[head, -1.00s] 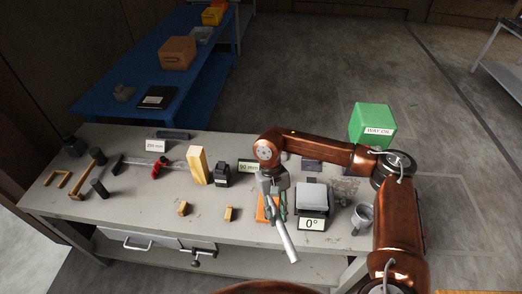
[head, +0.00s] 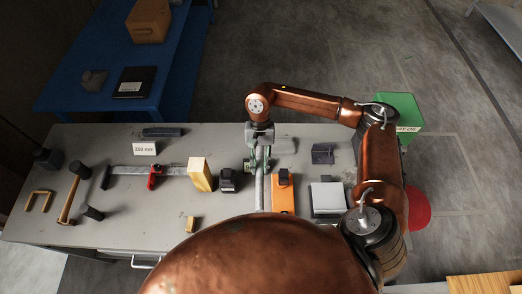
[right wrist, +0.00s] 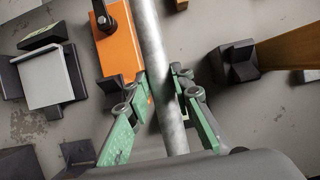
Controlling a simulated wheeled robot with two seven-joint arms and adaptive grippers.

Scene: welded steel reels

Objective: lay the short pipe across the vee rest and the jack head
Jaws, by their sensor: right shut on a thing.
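The short pipe (head: 260,193) is a plain grey tube. My right gripper (head: 257,164), with green fingers, is shut on it; in the right wrist view the pipe (right wrist: 152,45) passes between the fingers (right wrist: 163,95). The pipe points toward the table's front, between a black block and an orange body. The black block (head: 228,182), apparently the vee rest, stands left of the pipe. The orange body (head: 284,201) with a black top (head: 284,177), possibly the jack, is close on the right. I cannot tell the pipe's height. My left gripper is out of view.
A wood block (head: 201,174) stands left of the black block. A grey plate (head: 328,196) and a dark block (head: 322,154) lie to the right. A red clamp (head: 155,177) and a mallet (head: 75,190) lie left. A green box (head: 398,110) stands beyond the table.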

